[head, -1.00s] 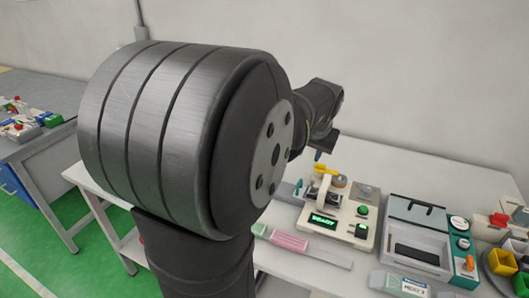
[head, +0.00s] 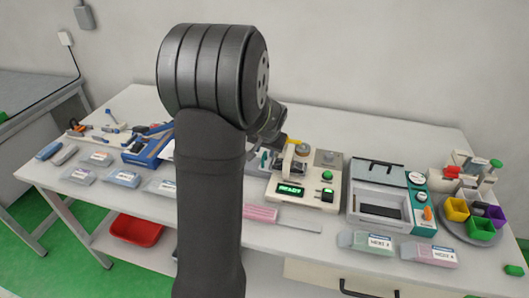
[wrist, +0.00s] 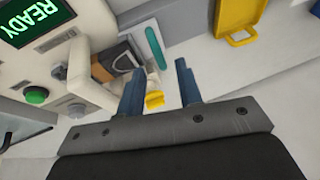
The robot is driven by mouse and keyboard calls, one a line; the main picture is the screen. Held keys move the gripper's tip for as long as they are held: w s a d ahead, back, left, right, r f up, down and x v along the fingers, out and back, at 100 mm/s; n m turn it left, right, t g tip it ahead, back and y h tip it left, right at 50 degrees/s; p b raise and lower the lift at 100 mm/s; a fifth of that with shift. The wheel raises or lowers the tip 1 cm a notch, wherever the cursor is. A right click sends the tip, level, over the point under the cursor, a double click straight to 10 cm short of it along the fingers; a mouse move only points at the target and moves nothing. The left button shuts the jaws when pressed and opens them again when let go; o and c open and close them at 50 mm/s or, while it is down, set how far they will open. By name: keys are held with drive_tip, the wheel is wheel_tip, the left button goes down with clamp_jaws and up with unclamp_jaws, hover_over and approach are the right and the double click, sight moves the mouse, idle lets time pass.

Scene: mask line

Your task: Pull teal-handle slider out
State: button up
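The teal handle (wrist: 155,47) is a rounded bar beside the cream machine (wrist: 75,40), just beyond my fingertips in the wrist view. A small teal piece (head: 265,159) at the left side of the machine (head: 312,190) in the head view looks like the same handle. My gripper (wrist: 158,80) is open, its two blue fingers apart, with no object gripped. The teal handle lies ahead of the gap and apart from both fingers. A small yellow part (wrist: 155,100) shows low between the fingers. In the head view my arm hides most of the gripper.
A yellow handle (wrist: 240,25) lies right of the fingers in the wrist view. The machine's green READY screen (head: 290,190) is lit. A grey lidded box (head: 379,200) stands right of it. Labelled packets (head: 366,241) line the table's front. A pink packet (head: 260,213) lies before the machine.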

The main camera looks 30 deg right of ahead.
drive_tip(key=shift+x, duration=1.2)
clamp_jaws()
drive_tip(key=w+a, duration=0.5)
drive_tip(key=shift+w+a, duration=0.35)
unclamp_jaws()
drive_tip(key=shift+w, duration=0.1)
drive_tip(key=shift+r, duration=0.1)
drive_tip(key=v, duration=1.7)
drive_tip(key=shift+s, duration=0.25)
